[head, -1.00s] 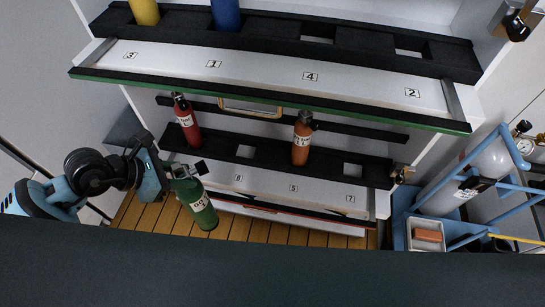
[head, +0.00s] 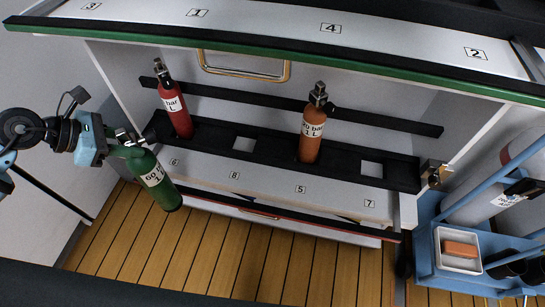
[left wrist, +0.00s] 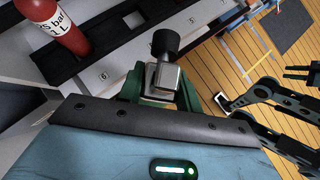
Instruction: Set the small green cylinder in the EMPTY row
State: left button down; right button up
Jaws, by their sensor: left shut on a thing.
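The small green cylinder (head: 155,178) has a white label that seems to read 60 bar, 1 L. It hangs tilted in front of the lower rack's left end, above the floor. My left gripper (head: 128,143) is shut on it near its valve; the black knob and metal valve (left wrist: 163,62) show between the fingers in the left wrist view. The lower black rack (head: 275,150) holds a red cylinder (head: 178,112) at 6 and an orange one (head: 312,130) at 5. The openings at 8 (head: 244,144) and 7 (head: 372,169) are empty. No EMPTY sign is readable. My right gripper (left wrist: 299,72) appears open, only in the left wrist view.
The green-edged upper shelf (head: 270,48) overhangs the lower rack. A black bar (head: 390,118) runs behind the cylinders. A blue cart (head: 430,235) with a large grey cylinder stands at the right. The wooden floor (head: 230,250) in front is clear.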

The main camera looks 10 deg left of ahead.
pick_arm(q)
jog(key=w+a+r+b, duration=0.4)
jog(key=a+b, duration=0.4)
jog(key=b, duration=0.2)
jog(key=shift+w+a, duration=0.2)
jog(key=shift+w, duration=0.7)
